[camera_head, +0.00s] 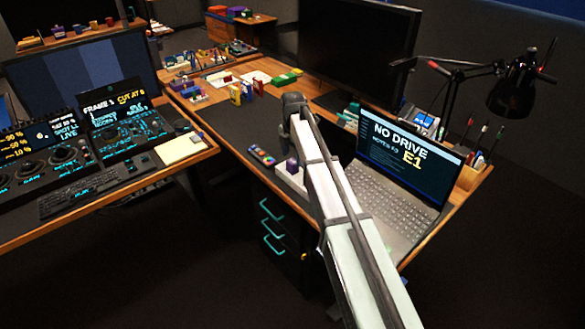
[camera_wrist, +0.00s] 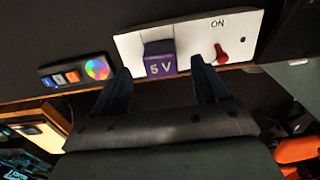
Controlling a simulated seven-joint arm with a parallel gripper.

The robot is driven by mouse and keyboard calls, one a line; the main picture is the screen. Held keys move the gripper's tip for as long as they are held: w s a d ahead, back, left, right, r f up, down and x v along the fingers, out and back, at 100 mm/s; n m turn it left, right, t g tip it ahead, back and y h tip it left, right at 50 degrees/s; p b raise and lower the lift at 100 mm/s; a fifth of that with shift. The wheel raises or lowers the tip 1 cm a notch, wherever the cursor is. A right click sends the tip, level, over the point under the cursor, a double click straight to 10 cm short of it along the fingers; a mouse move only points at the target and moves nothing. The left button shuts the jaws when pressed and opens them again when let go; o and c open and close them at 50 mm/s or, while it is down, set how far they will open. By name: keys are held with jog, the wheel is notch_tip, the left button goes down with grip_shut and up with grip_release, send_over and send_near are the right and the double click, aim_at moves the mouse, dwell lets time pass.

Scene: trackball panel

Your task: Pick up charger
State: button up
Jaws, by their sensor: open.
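The charger (camera_wrist: 160,59) is a purple block marked "5 V". It sits on a white panel (camera_wrist: 130,42) that also has a red switch (camera_wrist: 221,55) marked "ON". My gripper (camera_wrist: 160,66) is open, with dark fingertips on either side of the charger and a gap on both sides; I cannot tell whether they are level with it in depth. In the head view the charger (camera_head: 291,165) shows as a small purple block on the desk just left of my arm. My fingers are not clear in that view.
A remote-like device (camera_wrist: 74,73) with coloured buttons and a colour wheel lies left of the panel. In the head view, an open laptop (camera_head: 402,180) reading "NO DRIVE E1" stands right of my arm. A lamp (camera_head: 512,90) and large monitor (camera_head: 358,45) stand behind.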

aim_at(293, 161)
jog(key=shift+s+f, duration=0.1)
jog(key=shift+f, duration=1.75)
jog(key=c, duration=1.1)
